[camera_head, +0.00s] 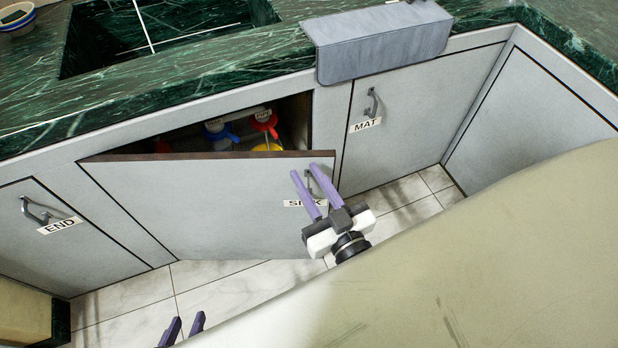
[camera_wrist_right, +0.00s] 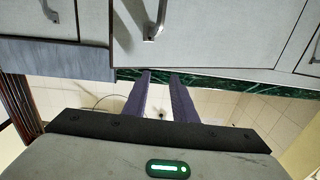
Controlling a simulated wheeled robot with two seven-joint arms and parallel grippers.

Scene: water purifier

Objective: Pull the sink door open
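The sink door (camera_head: 215,205) is a light grey panel, partly open, its top edge swung out from the cabinet. Its metal handle (camera_head: 309,183) sits near its right edge, above a partly covered label. My right gripper (camera_head: 304,172) has two purple fingers, apart, in front of the handle and label. In the right wrist view the fingers (camera_wrist_right: 160,74) have a gap between them with nothing in it, and the handle (camera_wrist_right: 155,26) shows beyond their tips, apart from them. My left gripper (camera_head: 186,320) is at the bottom edge, fingers apart and empty, away from the door.
Inside the opening are red (camera_head: 264,121) and blue (camera_head: 217,130) fittings. The MAT door (camera_head: 405,125) at right and the END door (camera_head: 75,235) at left are closed. Tiled floor (camera_head: 215,285) lies below the door.

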